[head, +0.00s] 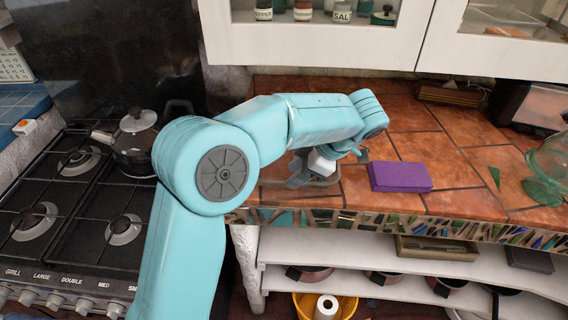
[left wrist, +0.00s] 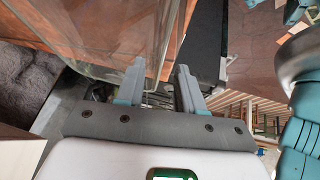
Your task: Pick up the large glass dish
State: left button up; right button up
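The large glass dish (head: 322,180) is clear and sits on the tiled counter near its front edge, mostly hidden behind my left arm and gripper in the head view. In the left wrist view the see-through dish (left wrist: 100,35) fills the upper left. My left gripper (head: 298,176) is at the dish's left side in the head view. In the left wrist view its two fingers (left wrist: 158,88) are apart, with the dish's edge close to the gap. I cannot tell whether a finger touches the glass. My right gripper is not in view.
A purple block (head: 400,177) lies right of the dish. A greenish glass jar (head: 545,170) stands at the far right. A stove (head: 75,225) with a kettle (head: 137,140) is on the left. White cabinets (head: 310,40) hang above the counter; shelves (head: 370,255) are below.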

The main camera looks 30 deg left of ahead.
aim_at(284, 180)
pick_arm(q)
jog(key=x, duration=0.5)
jog(key=shift+a+f+p, duration=0.1)
jog(key=shift+a+p, duration=0.15)
jog(key=shift+p, duration=0.05)
jog(key=shift+c, duration=0.3)
grip_shut()
dwell(0.8)
